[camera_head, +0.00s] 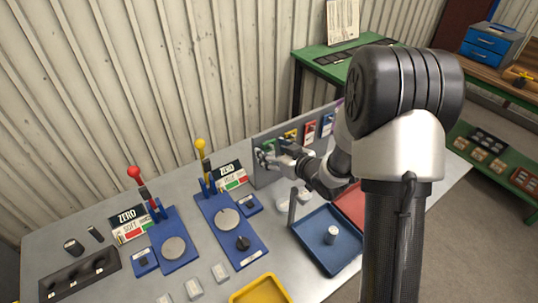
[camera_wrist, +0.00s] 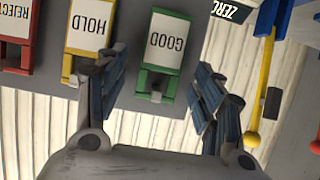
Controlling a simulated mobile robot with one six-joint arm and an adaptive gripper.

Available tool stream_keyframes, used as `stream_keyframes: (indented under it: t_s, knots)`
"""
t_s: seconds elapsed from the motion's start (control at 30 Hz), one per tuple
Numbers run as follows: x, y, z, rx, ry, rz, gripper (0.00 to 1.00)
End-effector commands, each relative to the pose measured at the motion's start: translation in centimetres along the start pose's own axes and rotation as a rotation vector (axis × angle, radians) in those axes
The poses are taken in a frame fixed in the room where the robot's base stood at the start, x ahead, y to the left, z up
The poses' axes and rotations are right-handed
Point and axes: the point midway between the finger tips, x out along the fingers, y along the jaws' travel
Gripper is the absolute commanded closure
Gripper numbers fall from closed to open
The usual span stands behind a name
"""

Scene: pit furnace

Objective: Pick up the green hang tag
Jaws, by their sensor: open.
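The green hang tag (camera_wrist: 163,50) hangs on the grey rack panel and reads GOOD upside down in the wrist view. In the head view a small part of the green tag (camera_head: 267,145) shows at the left of the panel, partly hidden by my gripper (camera_head: 273,157). My gripper also shows in the wrist view (camera_wrist: 160,78); it is open, with one finger on each side of the tag and nothing held. Whether the fingers touch the tag cannot be told.
A yellow HOLD tag (camera_wrist: 90,28) and a red REJECT tag (camera_wrist: 17,30) hang beside the green one. The grey panel (camera_head: 262,176) stands on the bench. A yellow-knobbed lever (camera_head: 201,146) stands to the left. A blue tray (camera_head: 318,252) lies in front of the panel.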

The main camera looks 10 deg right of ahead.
Motion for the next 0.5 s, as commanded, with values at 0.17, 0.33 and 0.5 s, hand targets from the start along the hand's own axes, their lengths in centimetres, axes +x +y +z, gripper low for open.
stream_keyframes:
  t_s: [0.17, 0.33, 0.5]
  knots:
    - [-0.04, 0.01, -0.01, 0.0, 0.0, 0.0, 0.47]
    - [-0.05, 0.01, -0.01, -0.001, 0.0, 0.0, 0.58]
    - [-0.06, 0.01, -0.01, -0.001, 0.0, 0.0, 0.7]
